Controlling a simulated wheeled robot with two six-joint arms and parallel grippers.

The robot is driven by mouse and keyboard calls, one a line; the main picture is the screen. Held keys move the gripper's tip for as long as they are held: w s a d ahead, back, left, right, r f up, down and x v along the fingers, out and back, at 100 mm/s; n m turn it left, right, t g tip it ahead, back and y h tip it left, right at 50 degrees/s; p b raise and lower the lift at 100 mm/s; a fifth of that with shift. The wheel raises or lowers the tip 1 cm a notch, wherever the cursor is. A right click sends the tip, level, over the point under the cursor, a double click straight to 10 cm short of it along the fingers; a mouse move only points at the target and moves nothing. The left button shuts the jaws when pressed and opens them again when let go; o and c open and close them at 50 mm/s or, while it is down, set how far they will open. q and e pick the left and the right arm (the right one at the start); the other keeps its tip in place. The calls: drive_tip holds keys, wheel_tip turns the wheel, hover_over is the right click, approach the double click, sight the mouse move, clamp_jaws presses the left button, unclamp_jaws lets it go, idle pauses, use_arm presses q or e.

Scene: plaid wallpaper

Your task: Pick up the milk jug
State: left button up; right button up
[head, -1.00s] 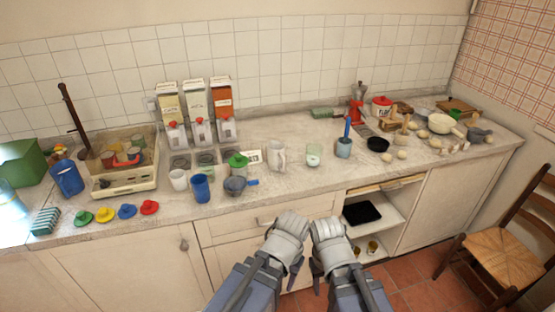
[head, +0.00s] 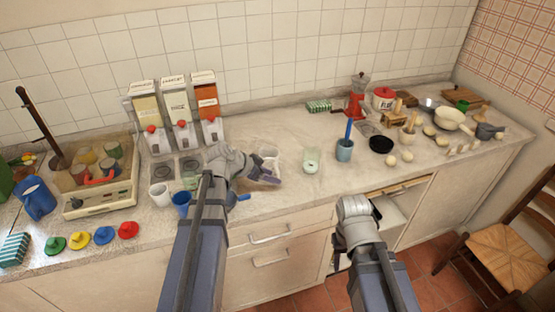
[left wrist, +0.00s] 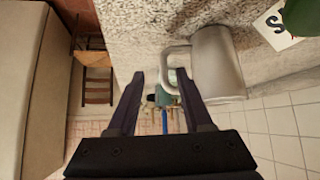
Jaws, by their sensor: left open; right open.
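The pale grey milk jug (head: 269,157) stands upright on the counter, partly hidden behind my left gripper (head: 266,178) in the head view. In the left wrist view the jug (left wrist: 220,62) lies just ahead and to the right, its looped handle facing the gap between the fingers. My left gripper (left wrist: 161,75) is open there, with nothing between its fingers. The fingertips appear close to the handle; I cannot tell whether they touch. My right gripper (head: 358,207) is in front of the counter's edge, away from the jug; its fingers are mostly hidden.
A glass (head: 311,160) and a blue-grey cup (head: 344,150) stand right of the jug. Blue (head: 181,203) and white (head: 160,193) cups stand left, by the dispensers (head: 184,138). A chair (head: 497,246) stands at right.

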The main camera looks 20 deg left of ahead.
sight(283, 186)
use_arm(q)
drive_tip(key=shift+w+a, duration=0.25)
drive_tip(key=shift+w, duration=0.15)
drive_tip(key=shift+w+d+f+b, duration=0.2)
drive_tip(key=shift+f+b, duration=0.1)
drive_tip(key=shift+b, duration=0.15)
drive_tip(key=shift+b+x, duration=0.55)
drive_tip(key=shift+x, duration=0.4)
drive_tip(key=b+x, duration=0.4)
drive_tip(key=x, duration=0.1)
drive_tip(key=shift+s+d, duration=0.1)
clamp_jaws()
